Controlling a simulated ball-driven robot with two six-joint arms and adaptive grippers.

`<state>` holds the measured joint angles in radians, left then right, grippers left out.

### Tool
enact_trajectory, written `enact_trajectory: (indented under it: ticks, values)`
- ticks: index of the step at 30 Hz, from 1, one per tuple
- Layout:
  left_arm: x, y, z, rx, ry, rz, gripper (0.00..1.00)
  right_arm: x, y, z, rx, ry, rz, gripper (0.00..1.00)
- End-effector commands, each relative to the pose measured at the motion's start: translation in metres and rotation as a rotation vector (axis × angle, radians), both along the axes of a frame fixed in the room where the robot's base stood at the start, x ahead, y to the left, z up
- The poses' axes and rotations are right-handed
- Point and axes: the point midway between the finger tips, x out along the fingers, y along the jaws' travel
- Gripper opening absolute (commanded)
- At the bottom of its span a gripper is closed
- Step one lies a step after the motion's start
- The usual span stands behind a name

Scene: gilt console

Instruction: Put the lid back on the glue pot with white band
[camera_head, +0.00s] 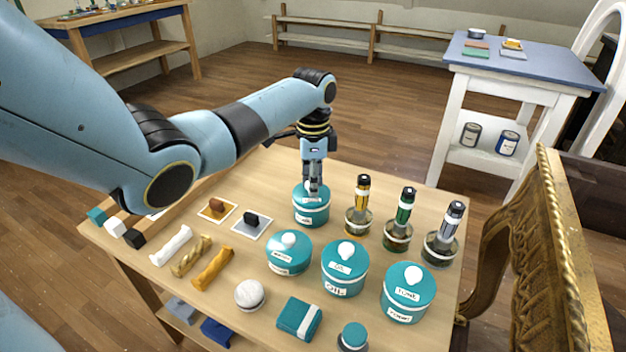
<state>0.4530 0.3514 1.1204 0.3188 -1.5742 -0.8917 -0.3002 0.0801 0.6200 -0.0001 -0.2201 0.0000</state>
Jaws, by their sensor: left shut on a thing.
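My left gripper (313,190) comes down from above onto the teal pot (311,213) at the back of the table. It is shut on the top of that pot's teal lid; the fingers mostly hide the knob. The lid appears to rest on or just above the pot; I cannot tell whether it is fully seated. A pale band and label show on this pot. Three similar teal pots with white knobs stand in front: a left one (288,257), a middle one (344,274) and a right one (407,299). My right gripper is not in view.
Three jars with upright handles, amber (358,218), green (398,232) and grey (442,247), stand right of the pot. A white round item (249,294), a teal folded cloth (297,321) and a small teal-topped jar (352,338) lie in front.

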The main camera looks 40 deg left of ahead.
Motion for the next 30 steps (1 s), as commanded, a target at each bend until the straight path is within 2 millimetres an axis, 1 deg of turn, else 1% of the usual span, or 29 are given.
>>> enact_trajectory:
  ticks: [10, 11, 16, 22, 27, 30]
  values:
    - [0.0001, -0.0002, -0.0004, 0.0, 0.0, 0.0, 0.0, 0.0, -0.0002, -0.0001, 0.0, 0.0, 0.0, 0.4]
    - [0.0001, -0.0002, -0.0004, 0.0, 0.0, 0.0, 0.26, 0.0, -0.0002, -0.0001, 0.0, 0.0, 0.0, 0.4]
    - [0.0001, -0.0002, -0.0004, 0.0, 0.0, 0.0, 0.49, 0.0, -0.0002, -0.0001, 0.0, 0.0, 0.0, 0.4]
    - [0.0001, -0.0002, -0.0004, 0.0, 0.0, 0.0, 0.5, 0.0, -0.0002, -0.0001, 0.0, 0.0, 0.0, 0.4]
    - [0.0, -0.0001, -0.0004, 0.0, 0.0, 0.0, 0.72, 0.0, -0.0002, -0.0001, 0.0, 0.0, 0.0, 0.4]
    - [0.0, -0.0001, -0.0004, 0.0, 0.0, 0.0, 0.73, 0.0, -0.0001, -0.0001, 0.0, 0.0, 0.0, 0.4]
